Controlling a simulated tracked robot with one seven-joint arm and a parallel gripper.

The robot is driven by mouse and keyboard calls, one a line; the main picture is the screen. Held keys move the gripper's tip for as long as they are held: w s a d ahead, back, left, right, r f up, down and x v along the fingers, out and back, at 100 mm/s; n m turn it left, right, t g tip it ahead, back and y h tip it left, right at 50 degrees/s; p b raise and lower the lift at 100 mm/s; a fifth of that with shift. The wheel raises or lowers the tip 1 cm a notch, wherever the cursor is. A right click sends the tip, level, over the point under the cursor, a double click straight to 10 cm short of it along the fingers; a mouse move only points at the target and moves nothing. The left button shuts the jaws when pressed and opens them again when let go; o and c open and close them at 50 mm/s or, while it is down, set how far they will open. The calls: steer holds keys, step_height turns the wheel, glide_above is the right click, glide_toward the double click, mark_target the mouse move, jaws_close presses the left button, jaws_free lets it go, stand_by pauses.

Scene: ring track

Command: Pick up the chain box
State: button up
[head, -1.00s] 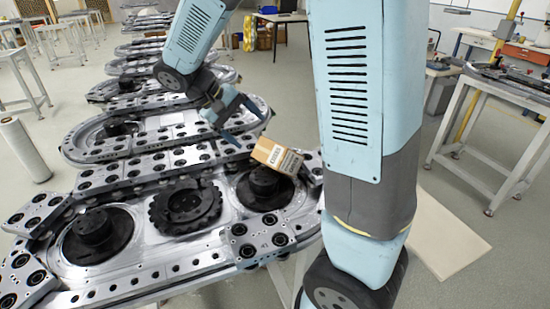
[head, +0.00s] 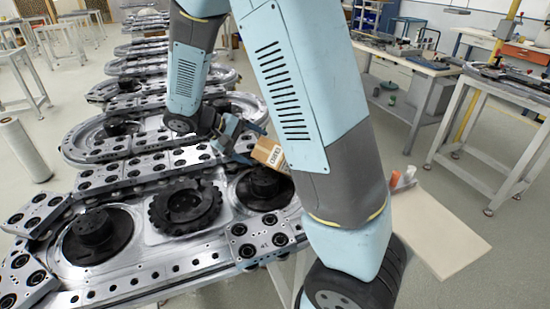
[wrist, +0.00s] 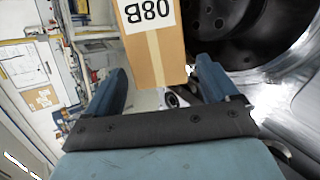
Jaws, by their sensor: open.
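The chain box (head: 267,152) is a small brown cardboard box with a white label, resting at the right end of the nearest ring track, behind the black right-hand hub. Its right part is hidden behind my arm in the head view. In the wrist view the box (wrist: 152,50) is upside down, with a printed label and a pale tape strip. My gripper (head: 256,144) is open just left of the box in the head view. In the wrist view my gripper (wrist: 162,85) has its two blue fingers apart, with the box's near end between them; I see no clear contact.
The nearest ring track (head: 150,240) carries black hubs and a toothed black wheel (head: 186,205). More ring tracks stretch behind it. A white side table (head: 500,95) stands at the right. A pale board (head: 440,230) lies low at the right.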

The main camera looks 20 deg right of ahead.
mark_target(262, 149)
steer(key=shift+x, duration=3.05)
steer(key=shift+d, duration=0.1)
jaws_close()
steer(key=shift+w+r, duration=0.1)
steer(key=shift+r, duration=0.1)
